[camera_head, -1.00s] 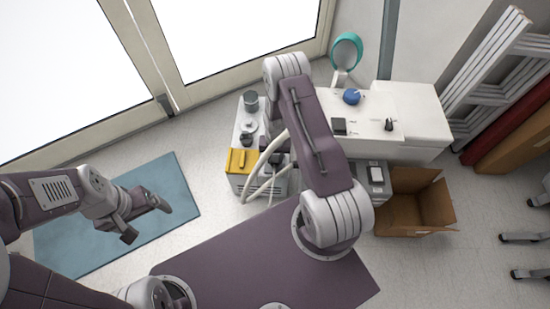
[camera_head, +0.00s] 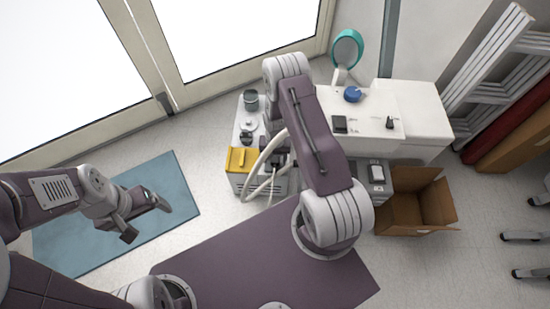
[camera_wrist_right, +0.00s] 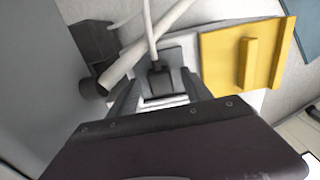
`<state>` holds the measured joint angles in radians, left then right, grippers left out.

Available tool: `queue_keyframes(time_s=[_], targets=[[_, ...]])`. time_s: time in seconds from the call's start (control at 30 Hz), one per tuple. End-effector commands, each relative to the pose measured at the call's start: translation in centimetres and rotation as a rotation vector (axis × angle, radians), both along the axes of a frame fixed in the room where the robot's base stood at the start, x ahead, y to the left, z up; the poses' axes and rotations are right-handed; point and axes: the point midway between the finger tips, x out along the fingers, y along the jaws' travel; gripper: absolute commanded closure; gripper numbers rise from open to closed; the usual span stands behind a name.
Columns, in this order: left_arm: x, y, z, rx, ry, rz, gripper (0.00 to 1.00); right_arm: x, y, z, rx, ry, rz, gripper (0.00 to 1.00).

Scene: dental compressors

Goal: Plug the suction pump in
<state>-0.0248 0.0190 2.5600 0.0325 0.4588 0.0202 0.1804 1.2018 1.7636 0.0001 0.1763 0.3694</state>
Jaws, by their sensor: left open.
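A dark plug (camera_wrist_right: 160,82) on a pale cable (camera_wrist_right: 151,30) sits between the two fingertips of my right gripper (camera_wrist_right: 160,90) in the right wrist view. The fingers appear to close on its sides. A grey unit (camera_head: 238,184) with a yellow tray (camera_head: 242,160) stands on the floor; the yellow tray also fills the upper right of the wrist view (camera_wrist_right: 225,55). White hose (camera_head: 262,158) loops beside the unit. In the head view my right arm hides most of its own gripper. Which unit is the suction pump, and the socket, I cannot tell. My left gripper (camera_head: 145,217) is open and empty above the blue mat.
A white cabinet (camera_head: 415,107) with small items stands behind my right arm. An open cardboard box (camera_head: 412,212) is to the right. A ladder (camera_head: 490,70) leans at the far right. The blue mat (camera_head: 85,240) and the floor around it are clear.

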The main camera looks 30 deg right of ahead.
Motion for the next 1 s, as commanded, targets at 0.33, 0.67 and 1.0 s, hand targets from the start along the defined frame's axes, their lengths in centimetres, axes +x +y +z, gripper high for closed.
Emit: queue_keyframes(time_s=[0.33,0.67,1.0], targets=[[0.0,0.0,3.4,0.000,0.000,0.000,0.12,0.0,0.0,5.5,-0.001,-0.001,0.000,0.43],[0.0,0.0,5.0,0.000,0.000,0.000,0.12,0.0,0.0,9.1,0.001,0.001,0.000,0.43],[0.0,0.0,5.0,0.000,0.000,0.000,0.12,0.0,0.0,9.0,0.000,0.000,0.000,0.43]])
